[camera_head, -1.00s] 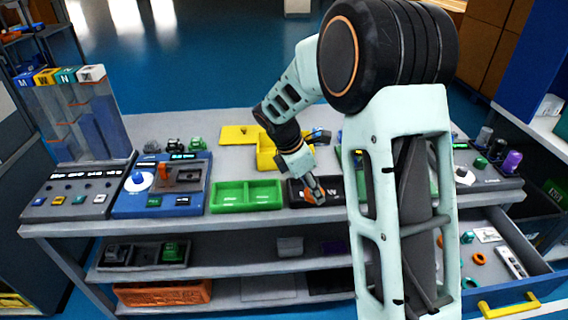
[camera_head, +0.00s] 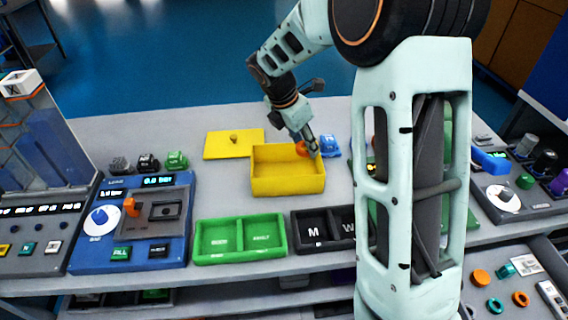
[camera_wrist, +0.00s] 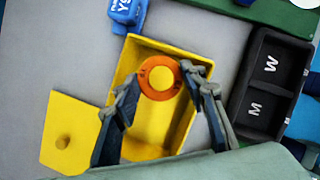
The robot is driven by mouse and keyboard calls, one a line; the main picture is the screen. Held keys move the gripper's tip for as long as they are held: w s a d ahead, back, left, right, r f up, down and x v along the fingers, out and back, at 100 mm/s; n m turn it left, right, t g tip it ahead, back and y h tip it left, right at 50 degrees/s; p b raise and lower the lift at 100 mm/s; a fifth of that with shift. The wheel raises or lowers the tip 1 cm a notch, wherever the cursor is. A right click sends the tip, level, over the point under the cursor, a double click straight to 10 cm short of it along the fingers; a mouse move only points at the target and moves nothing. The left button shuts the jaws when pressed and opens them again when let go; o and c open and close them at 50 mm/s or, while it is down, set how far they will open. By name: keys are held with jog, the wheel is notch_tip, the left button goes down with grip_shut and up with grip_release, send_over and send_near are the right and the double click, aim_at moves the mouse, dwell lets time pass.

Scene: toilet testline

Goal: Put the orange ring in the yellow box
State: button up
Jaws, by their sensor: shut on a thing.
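The open yellow box (camera_head: 288,186) stands on the table; in the wrist view it (camera_wrist: 150,150) lies below my gripper. My gripper (camera_head: 307,150) is over the right back part of the box, with its fingers shut on the orange ring (camera_head: 301,147). In the wrist view the ring (camera_wrist: 160,77) shows between the fingertips of my gripper (camera_wrist: 160,84), with the yellow box floor visible through its hole. The exact height of the ring above the box floor is hard to tell.
A yellow lid (camera_head: 232,145) with a knob lies behind-left of the box. A blue object (camera_head: 330,146) stands behind-right. A green tray (camera_head: 240,238) and a black tray (camera_head: 325,232) marked M and W are in front. An open drawer with small parts is at lower right.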

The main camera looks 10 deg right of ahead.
jog(key=shift+w+f, duration=0.2)
jog(key=shift+f, duration=0.05)
notch_tip(320, 180, down, 9)
jog(key=shift+f+b, duration=0.2)
jog(key=shift+b, duration=0.55)
jog(key=shift+f, duration=0.2)
jog(key=o, duration=1)
jog(key=shift+c, duration=0.2)
jog(key=p+v, duration=0.1)
jog(key=v, duration=1.1)
jog(key=shift+r, duration=0.2)
